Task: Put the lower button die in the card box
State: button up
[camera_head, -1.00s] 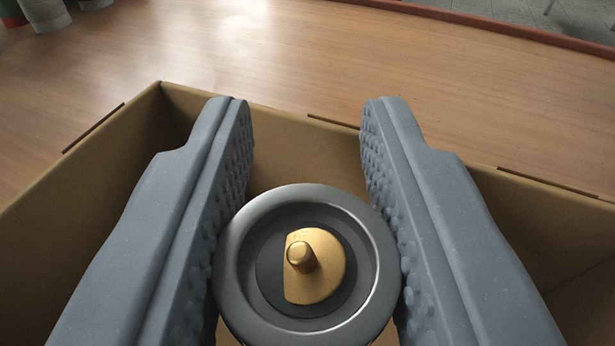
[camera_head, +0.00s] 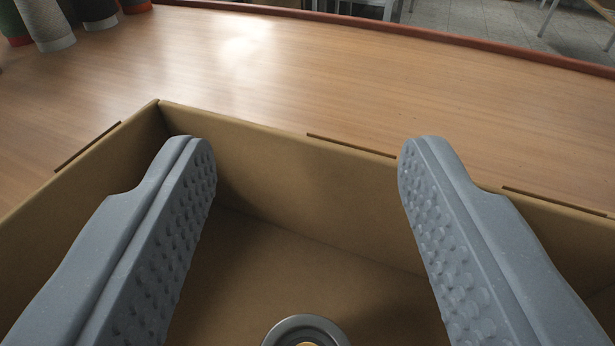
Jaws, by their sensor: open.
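The lower button die (camera_head: 306,326) is a round grey metal piece with a brass centre. It shows at the bottom edge of the view, partly cut off, inside the card box and apart from my fingers. The card box (camera_head: 265,142) is brown, open-topped cardboard, and its far wall, left corner and floor show. My gripper (camera_head: 306,165) is open and empty, with its two grey studded fingers spread wide over the box. The near side of the box is out of view.
The box stands on a wooden table (camera_head: 330,75) with a reddish far edge. Several cylinders, grey, green and red, stand at the far left (camera_head: 46,24). The table behind the box is clear.

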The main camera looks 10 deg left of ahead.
jog(key=s+d+r+p, duration=0.1)
jog(key=s+r+p, duration=0.1)
jog(key=s, duration=0.9)
jog(key=shift+s+d+r, duration=0.2)
jog(key=shift+s+r, duration=0.05)
jog(key=shift+s, duration=0.15)
notch_tip(320, 180, up, 20)
jog(key=a+m+g+h, duration=0.1)
jog(key=a+m+h, duration=0.15)
jog(key=h, duration=0.25)
jog(key=s+a+r+y, duration=0.1)
jog(key=s+a+r, duration=0.4)
jog(key=a+r, duration=0.3)
jog(key=s+a+r+n+y, duration=0.1)
jog(key=s+a+r+y, duration=0.1)
jog(key=s+a+r, duration=0.4)
jog(key=a+r, duration=0.3)
jog(key=a, duration=0.2)
jog(key=shift+s+a, duration=0.25)
jog(key=shift+a, duration=0.1)
jog(key=shift+r, duration=0.1)
